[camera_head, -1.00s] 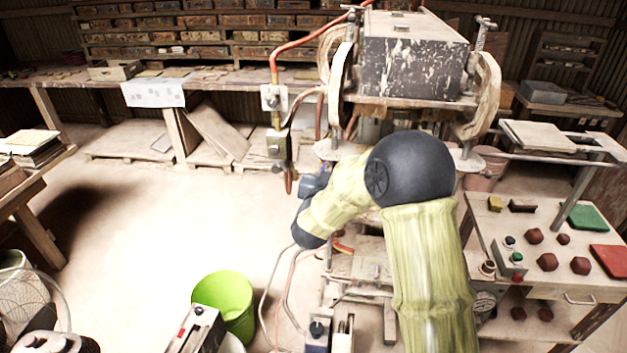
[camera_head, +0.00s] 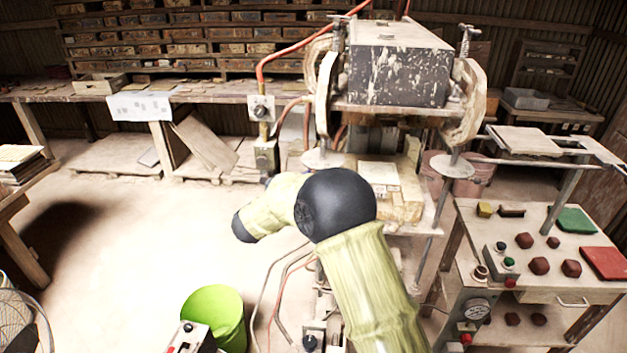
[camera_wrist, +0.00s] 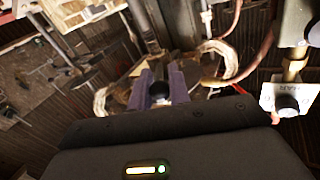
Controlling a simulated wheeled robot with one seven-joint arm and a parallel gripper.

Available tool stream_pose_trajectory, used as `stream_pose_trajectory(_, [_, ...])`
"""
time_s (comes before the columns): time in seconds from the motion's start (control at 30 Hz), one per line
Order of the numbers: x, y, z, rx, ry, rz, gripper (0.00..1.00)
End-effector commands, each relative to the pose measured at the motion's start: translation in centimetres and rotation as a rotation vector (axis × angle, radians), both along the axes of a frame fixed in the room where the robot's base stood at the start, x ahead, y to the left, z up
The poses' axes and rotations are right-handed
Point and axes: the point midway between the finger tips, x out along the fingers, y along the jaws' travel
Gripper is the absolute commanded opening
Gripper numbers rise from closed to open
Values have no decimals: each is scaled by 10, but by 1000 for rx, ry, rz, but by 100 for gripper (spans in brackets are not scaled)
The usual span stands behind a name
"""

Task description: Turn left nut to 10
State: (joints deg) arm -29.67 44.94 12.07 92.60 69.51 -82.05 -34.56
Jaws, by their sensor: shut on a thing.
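My gripper shows in the wrist view (camera_wrist: 161,82), its two purple-grey fingers upright at the middle. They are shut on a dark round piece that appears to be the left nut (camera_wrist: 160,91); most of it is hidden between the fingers. No number or scale can be read. In the head view the tile press (camera_head: 398,75) stands at the centre right. Its left round plate (camera_head: 322,159) sits on the left rod. My gripper is mostly hidden there behind my arm, so its contact with the nut does not show.
A control box with a black knob (camera_head: 261,108) hangs left of the press and is close on the right in the wrist view (camera_wrist: 286,98). Hoses run down beside it. A green bucket (camera_head: 214,314) and a button table (camera_head: 524,225) stand nearby. The left floor is open.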

Motion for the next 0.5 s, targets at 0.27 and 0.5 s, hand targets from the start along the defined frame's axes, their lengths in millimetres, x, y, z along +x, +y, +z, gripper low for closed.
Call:
stream_pose_trajectory(0.27, [1,-1,6,0,-11,-3,0])
stream_pose_trajectory(0.5, [1,-1,4,0,-8,-1,40])
